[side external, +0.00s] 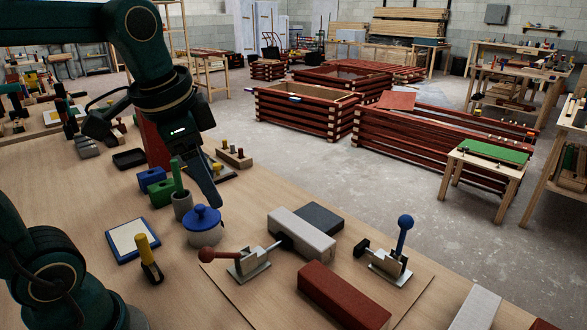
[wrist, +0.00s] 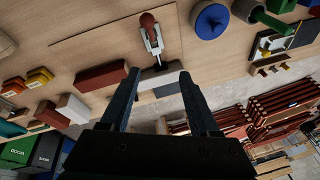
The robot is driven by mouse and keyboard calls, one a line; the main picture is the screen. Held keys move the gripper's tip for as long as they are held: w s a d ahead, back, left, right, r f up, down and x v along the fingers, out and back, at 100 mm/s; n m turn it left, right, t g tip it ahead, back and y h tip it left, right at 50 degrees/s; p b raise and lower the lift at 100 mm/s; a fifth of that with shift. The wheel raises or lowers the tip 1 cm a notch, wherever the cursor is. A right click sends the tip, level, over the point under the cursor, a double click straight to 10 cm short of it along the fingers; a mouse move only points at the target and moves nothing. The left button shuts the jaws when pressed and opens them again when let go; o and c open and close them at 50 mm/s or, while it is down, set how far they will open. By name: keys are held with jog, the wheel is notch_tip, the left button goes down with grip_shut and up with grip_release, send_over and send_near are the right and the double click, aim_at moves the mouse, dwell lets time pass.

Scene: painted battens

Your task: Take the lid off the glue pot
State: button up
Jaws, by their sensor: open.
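The glue pot (side external: 203,238) is a short, pale grey round pot on the wooden table, left of centre in the side view. Its blue lid (side external: 202,216) with a small knob sits on top. The lid also shows at the upper right of the wrist view (wrist: 211,20), outside the space between my fingers. My gripper (side external: 214,202) is open and empty. One finger overlaps the area just behind the lid in the side view; the other finger is hard to make out there. Both fingers show apart in the wrist view (wrist: 158,78), with the lid off to their right.
A grey cup (side external: 182,206) with a green handle stands close behind the pot. A toggle clamp with a red-brown knob (side external: 210,254) is in front. A grey block (side external: 301,236) and a red block (side external: 342,298) lie to the right. A blue-edged pad (side external: 131,240) lies left.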

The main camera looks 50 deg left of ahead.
jog(key=w+a+f+g, duration=0.3)
jog(key=w+a, duration=0.2)
jog(key=a, duration=0.4)
jog(key=n+g, duration=0.2)
send_over(200, 206)
jog(key=shift+h, duration=0.4)
jog(key=f, duration=0.3)
jog(key=w+f, duration=0.1)
jog(key=f, duration=0.1)
jog(key=shift+d, duration=0.25)
jog(key=shift+s+a+f, duration=0.15)
jog(key=shift+s+f, duration=0.05)
jog(key=shift+f, duration=0.05)
jog(key=shift+s+f, duration=0.15)
jog(key=shift+f, duration=1.05)
jog(key=shift+s+f, duration=0.1)
jog(key=shift+f, duration=1.05)
jog(key=shift+c, duration=0.4)
grip_shut()
